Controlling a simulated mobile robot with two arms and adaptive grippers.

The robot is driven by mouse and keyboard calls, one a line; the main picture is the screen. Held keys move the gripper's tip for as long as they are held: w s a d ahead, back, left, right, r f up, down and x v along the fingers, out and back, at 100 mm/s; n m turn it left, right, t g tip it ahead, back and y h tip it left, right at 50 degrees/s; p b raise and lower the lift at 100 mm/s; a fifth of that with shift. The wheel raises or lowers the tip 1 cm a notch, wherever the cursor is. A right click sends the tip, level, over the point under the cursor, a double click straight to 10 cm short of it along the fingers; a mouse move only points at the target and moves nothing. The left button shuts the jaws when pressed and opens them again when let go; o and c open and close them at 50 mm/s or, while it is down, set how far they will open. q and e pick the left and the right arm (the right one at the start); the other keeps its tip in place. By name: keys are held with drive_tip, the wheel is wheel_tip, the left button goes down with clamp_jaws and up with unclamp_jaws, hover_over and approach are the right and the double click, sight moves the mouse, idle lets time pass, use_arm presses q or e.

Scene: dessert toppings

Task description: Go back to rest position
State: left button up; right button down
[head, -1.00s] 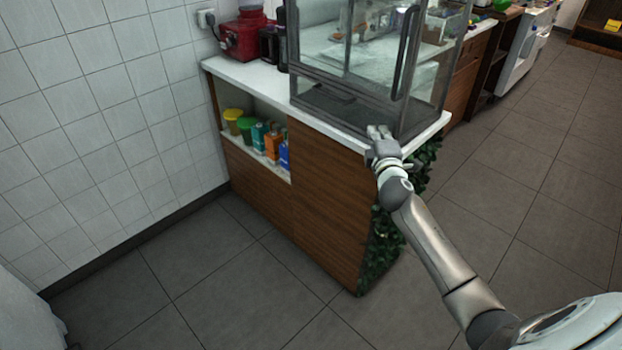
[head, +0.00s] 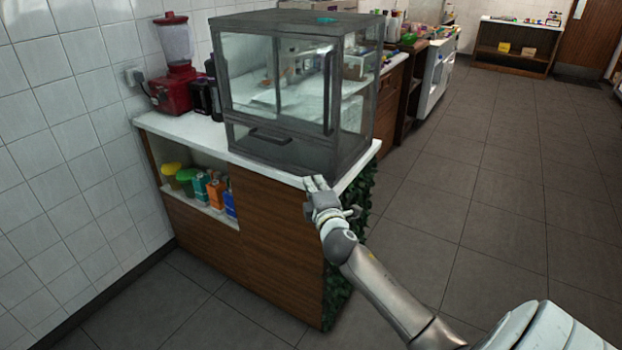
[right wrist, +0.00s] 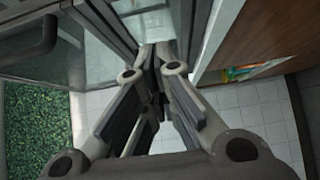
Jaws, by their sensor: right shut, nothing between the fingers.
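My right gripper (head: 318,184) is shut and empty. In the head view it is in front of the counter's front right corner, below the glass display case (head: 290,90). In the right wrist view its fingers (right wrist: 155,65) come together, with nothing between them. The wooden counter (head: 270,240) with a white top stands just beyond it. I cannot tell from the head view whether the fingertips touch the counter edge. My left gripper is not in any view.
A red blender (head: 178,80) stands at the counter's left end. Several bottles and tubs (head: 205,187) fill the open shelf. Green foliage (head: 345,255) covers the counter's right side; it also shows in the right wrist view (right wrist: 35,130). Open tiled floor (head: 480,240) lies to the right.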

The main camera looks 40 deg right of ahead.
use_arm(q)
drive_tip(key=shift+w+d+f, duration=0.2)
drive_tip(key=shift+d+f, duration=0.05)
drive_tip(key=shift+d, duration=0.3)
use_arm(e)
drive_tip(key=v, duration=0.6)
drive_tip(key=shift+a+r, duration=0.2)
drive_tip(key=shift+a, duration=0.1)
